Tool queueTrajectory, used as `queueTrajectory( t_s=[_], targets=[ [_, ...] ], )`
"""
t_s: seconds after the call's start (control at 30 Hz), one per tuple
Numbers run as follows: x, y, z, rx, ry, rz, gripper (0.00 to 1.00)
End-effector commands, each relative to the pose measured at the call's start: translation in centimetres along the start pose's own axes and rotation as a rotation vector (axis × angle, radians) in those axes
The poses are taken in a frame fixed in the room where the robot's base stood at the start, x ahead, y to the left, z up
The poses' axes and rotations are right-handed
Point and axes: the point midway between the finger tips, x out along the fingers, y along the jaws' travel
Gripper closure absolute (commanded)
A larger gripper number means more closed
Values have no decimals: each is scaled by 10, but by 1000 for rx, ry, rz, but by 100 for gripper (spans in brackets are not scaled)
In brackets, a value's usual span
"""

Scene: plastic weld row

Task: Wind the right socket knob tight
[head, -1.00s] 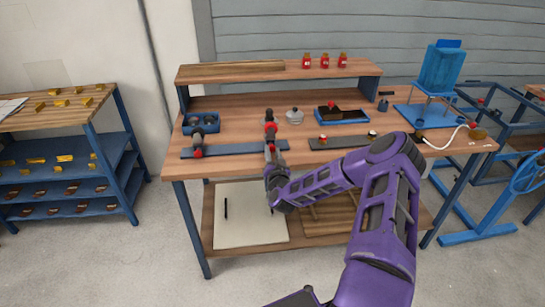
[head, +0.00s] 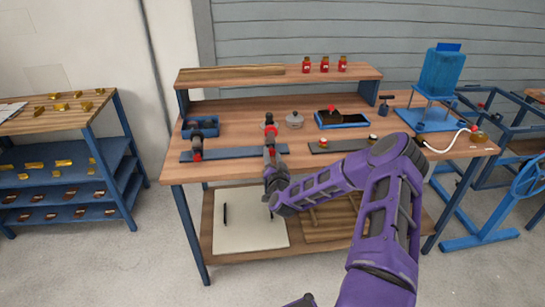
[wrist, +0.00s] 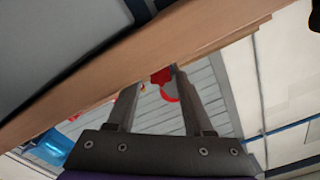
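A flat blue-grey bar (head: 235,152) lies along the bench's front left. The left socket, with a red knob (head: 196,155), stands upright near the bar's left end. The right socket shows red (head: 270,130) near its right end. My gripper (head: 270,152) is at this right socket, partly covering it. In the wrist view the two fingers of my gripper (wrist: 158,79) stand apart at their bases, with a red rounded part (wrist: 168,90) near and between their tips. Whether the fingers press on it cannot be made out.
A second dark bar (head: 340,145) lies to the right, close to my arm. A blue bin (head: 201,121), a grey lidded pot (head: 294,120) and a blue tray (head: 355,120) stand behind. Red bottles (head: 324,64) stand on the upper shelf. A blue machine (head: 440,75) is at the right.

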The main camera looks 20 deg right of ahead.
Motion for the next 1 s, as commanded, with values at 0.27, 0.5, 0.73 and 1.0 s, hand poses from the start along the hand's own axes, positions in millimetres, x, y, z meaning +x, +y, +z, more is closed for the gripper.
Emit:
queueTrajectory(
  t_s=[0.27,0.5,0.73,1.0],
  targets=[
    [0,0,0,-1,0,0,34],
    [0,-2,-2,-83,0,1,34],
    [0,-3,-4,-315,0,2,34],
    [-10,0,0,-558,-2,-1,34]
  ],
)
